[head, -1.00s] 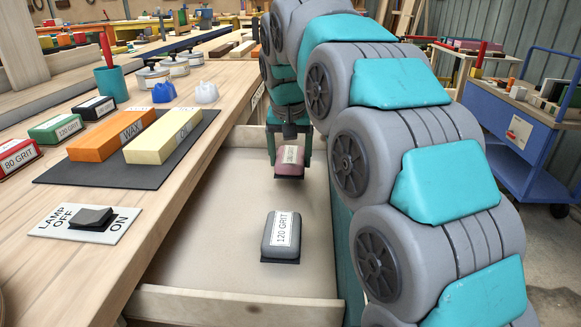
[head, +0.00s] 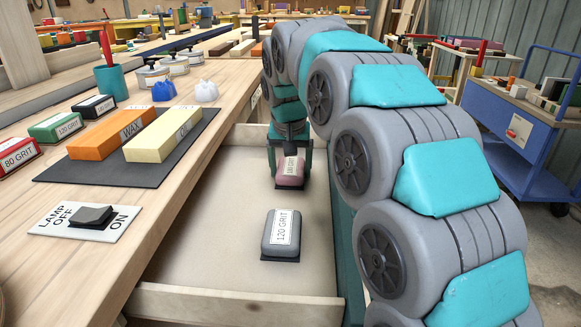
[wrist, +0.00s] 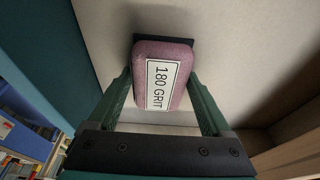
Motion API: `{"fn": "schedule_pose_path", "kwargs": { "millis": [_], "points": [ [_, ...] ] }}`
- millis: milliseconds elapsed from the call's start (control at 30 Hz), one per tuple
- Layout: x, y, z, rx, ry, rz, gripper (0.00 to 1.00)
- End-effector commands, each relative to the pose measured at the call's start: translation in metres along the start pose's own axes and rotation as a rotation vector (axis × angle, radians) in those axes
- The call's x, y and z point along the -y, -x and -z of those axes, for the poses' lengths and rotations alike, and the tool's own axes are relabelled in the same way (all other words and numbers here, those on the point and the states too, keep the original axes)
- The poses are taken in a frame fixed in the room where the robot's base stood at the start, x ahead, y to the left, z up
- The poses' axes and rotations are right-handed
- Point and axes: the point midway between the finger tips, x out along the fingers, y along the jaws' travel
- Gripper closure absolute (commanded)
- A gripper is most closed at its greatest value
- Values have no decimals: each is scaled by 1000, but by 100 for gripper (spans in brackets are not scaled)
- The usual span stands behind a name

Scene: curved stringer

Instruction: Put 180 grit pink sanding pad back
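The pink 180 grit sanding pad (head: 289,171), with a white label and dark base, is low inside the open drawer (head: 195,230), towards its back right. In the wrist view the pad (wrist: 163,78) sits between the two green fingers, label facing the camera. My gripper (head: 289,165) points down, its fingers against both sides of the pad. The pad's base is at or just above the drawer floor; I cannot tell whether it touches. A grey 120 grit pad (head: 281,232) lies in the drawer in front of it.
The workbench (head: 100,260) on the left holds a dark mat (head: 70,172) with orange wax and yellow oil blocks, red, green and black grit pads, and a lamp switch (head: 88,218). The drawer's front wall (head: 235,304) stands nearest. The drawer's left floor is clear.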

Motion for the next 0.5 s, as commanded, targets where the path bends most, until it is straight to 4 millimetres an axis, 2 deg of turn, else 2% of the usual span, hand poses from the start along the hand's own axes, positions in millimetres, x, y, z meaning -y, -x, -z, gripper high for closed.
{"fn": "schedule_pose_path", "kwargs": {
  "millis": [33,133,367,500],
  "points": [
    [0,0,0,0,0,0,10],
    [0,0,0,0,0,0,0],
    [0,1,0,0,0,0,0],
    [0,9,1,0,0,0,0]
  ]
}}
